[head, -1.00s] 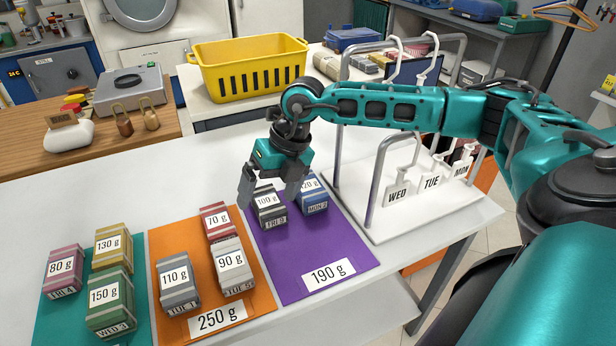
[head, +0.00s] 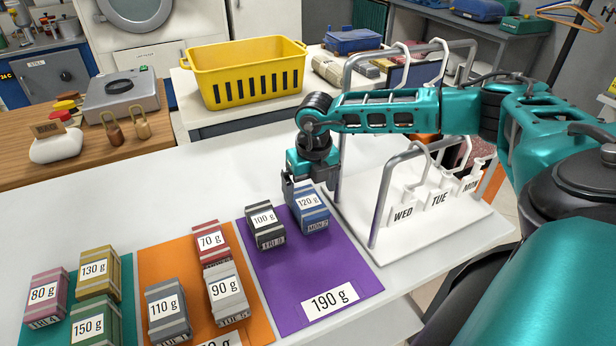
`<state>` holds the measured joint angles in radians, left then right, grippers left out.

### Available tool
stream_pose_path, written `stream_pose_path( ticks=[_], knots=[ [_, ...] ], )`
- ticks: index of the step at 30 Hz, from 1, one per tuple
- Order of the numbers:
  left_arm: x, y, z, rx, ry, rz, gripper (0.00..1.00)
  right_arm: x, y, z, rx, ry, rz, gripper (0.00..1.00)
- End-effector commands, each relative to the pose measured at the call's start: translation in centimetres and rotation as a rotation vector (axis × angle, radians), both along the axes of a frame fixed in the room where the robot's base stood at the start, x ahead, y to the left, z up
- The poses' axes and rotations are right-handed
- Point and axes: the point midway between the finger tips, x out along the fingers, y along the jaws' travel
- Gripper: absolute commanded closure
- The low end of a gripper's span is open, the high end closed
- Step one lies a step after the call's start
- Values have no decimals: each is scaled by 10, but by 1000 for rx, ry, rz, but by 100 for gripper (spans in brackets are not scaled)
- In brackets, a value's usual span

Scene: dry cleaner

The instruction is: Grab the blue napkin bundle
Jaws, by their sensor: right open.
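The blue napkin bundle (head: 311,218) lies on the purple mat (head: 300,268), with a 120 g label on top and a MON tag on its front. My right gripper (head: 306,196) is open and points down at the far side of this bundle, with its fingers around or just above it. I cannot tell whether they touch it. A black-and-grey bundle (head: 265,230) labelled 100 g lies just left of the blue one. My left gripper is not in view.
A white rack (head: 440,215) with WED, TUE and MON tags stands close on the right. The orange mat (head: 262,316) holds several bundles, as does the teal mat (head: 127,275). A yellow basket (head: 245,60) stands behind.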

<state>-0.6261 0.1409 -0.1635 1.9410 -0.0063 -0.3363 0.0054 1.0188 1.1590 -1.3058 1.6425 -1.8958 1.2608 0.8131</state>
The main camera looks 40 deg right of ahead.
Motion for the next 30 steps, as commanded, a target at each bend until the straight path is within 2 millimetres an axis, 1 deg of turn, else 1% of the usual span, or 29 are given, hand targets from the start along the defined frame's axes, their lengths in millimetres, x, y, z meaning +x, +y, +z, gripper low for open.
stream_pose_path(
  ticks=[4, 9, 12, 20, 23, 30],
  knots=[
    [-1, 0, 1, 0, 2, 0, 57, 1, 2, -14, 0, 2, 2, 3],
    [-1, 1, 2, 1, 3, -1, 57, 3, 2, -41, 0, 1, 0, 3],
    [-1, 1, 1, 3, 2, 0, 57, 4, 2, -51, 0, 1, 0, 3],
    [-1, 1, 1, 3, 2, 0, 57, 5, 2, -53, 1, 0, 0, 3],
    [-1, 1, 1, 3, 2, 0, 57, 4, 2, -53, 1, 0, 0, 11],
    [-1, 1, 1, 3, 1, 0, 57, 4, 1, -53, 1, 0, 0, 34]
  ],
)
